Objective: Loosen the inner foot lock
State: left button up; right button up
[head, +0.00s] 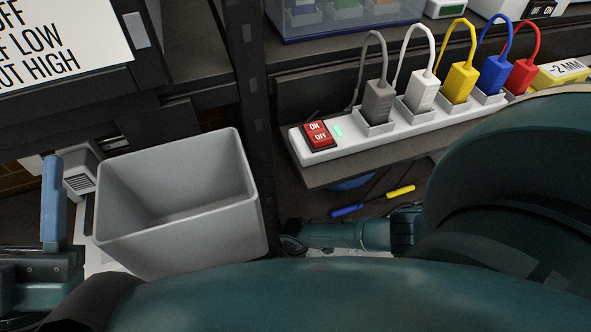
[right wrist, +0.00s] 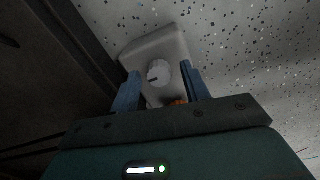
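In the right wrist view a pale grey block (right wrist: 165,48) with a round white knob (right wrist: 158,73) is near the speckled floor. I cannot tell from its look whether it is the inner foot lock. My right gripper (right wrist: 160,82) is open, one blue finger on each side of the knob. Whether the fingers touch the block is unclear. A small orange piece (right wrist: 180,101) shows low between the fingers, partly hidden. In the head view my left gripper (head: 54,165) is at the left edge with blue finger pads pointing up. Its opening is not clear, and nothing is seen in it.
A grey open bin (head: 185,235) stands left of a dark upright post (head: 250,110). A white power strip (head: 365,140) with several coloured plugs and a red switch (head: 317,134) lies on a shelf. Blue and yellow handled tools (head: 375,200) lie below it.

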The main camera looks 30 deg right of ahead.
pick_arm(q)
jog(key=shift+w, duration=0.1)
pick_arm(e)
jog(key=shift+r, duration=0.25)
notch_tip(320, 180, up, 8)
jog(key=p, duration=0.6)
jog(key=shift+f, duration=0.1)
pick_arm(q)
notch_tip(320, 180, down, 7)
jog(key=s+n+g+y+p, duration=0.1)
jog(key=n+g+y+p, duration=0.1)
jog(key=n+y, duration=0.3)
jog(key=shift+r+y+p, duration=0.2)
jog(key=shift+y+p, duration=0.3)
jog(key=shift+y, duration=0.3)
pick_arm(e)
jog(key=shift+r, duration=2.4)
